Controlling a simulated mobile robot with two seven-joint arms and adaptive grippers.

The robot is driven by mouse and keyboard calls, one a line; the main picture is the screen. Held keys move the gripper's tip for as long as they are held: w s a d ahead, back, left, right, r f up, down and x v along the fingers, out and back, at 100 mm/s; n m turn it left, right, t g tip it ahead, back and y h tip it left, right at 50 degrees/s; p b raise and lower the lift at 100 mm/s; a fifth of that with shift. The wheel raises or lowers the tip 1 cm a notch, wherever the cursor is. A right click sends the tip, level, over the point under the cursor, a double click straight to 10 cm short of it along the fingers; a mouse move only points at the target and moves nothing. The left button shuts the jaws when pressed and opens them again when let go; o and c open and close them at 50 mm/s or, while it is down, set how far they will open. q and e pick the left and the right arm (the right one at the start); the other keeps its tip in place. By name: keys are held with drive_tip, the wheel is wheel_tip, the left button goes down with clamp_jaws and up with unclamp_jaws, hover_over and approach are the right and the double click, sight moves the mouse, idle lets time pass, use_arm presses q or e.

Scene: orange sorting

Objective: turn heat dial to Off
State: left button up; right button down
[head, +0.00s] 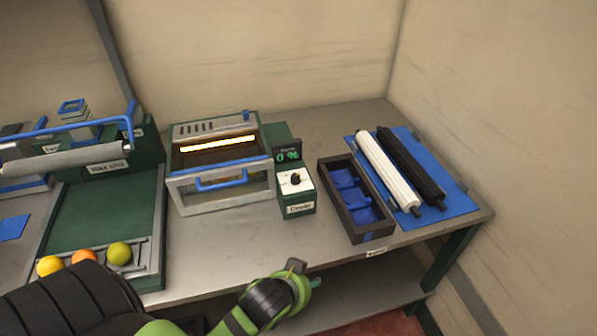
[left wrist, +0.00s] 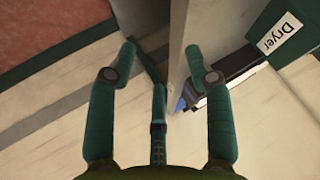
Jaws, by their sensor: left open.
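The heat dial (head: 295,179) is a dark knob on the white face of a green control box (head: 307,201) with a "Dryer" label. A small green display (head: 288,156) above it seems to read 0 %. The knob's exact pointing is too small to tell. My left gripper (head: 302,278) is in front of the table edge, below and apart from the box. In the left wrist view its fingers (left wrist: 160,48) are spread and empty, and the box with its "Dryer" label (left wrist: 278,36) shows at the upper right; the dial is hidden there. My right gripper is in neither view.
A dryer with a glowing bar and blue handle (head: 222,182) stands left of the box. A dark tray with blue inserts (head: 326,184) and a blue mat (head: 455,205) with white and black rollers lie right. Several fruits (head: 119,253) sit at the front left. The table's front edge is near my gripper.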

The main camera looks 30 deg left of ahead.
use_arm(q)
drive_tip(key=w+d+r+m+t+h, duration=0.25)
drive_tip(key=w+r+m+t, duration=0.3)
drive_tip(key=w+r, duration=0.4)
drive_tip(key=w+d+r+m+t+h, duration=0.1)
drive_tip(key=w+d+r+m+t, duration=0.35)
drive_tip(key=w+r+m, duration=0.45)
drive_tip(key=w+d+r+m+h, duration=0.3)
drive_tip(key=d+r+m+h, duration=0.2)
drive_tip(key=d+m+h, duration=0.4)
drive_tip(key=m+g+y, duration=1.2)
drive_tip(key=m+g, duration=0.5)
drive_tip(key=m, duration=0.8)
hover_over(295, 175)
drive_tip(key=shift+h, duration=0.25)
drive_tip(key=f, duration=0.8)
drive_tip(key=shift+d+f, duration=0.15)
drive_tip(key=shift+d, duration=0.2)
drive_tip(key=shift+s+a, duration=0.15)
drive_tip(key=shift+a, duration=0.2)
wheel_tip(295, 175, down, 6)
drive_tip(key=p, duration=0.2)
drive_tip(key=shift+p, duration=0.3)
drive_tip(key=shift+f, duration=0.45)
clamp_jaws()
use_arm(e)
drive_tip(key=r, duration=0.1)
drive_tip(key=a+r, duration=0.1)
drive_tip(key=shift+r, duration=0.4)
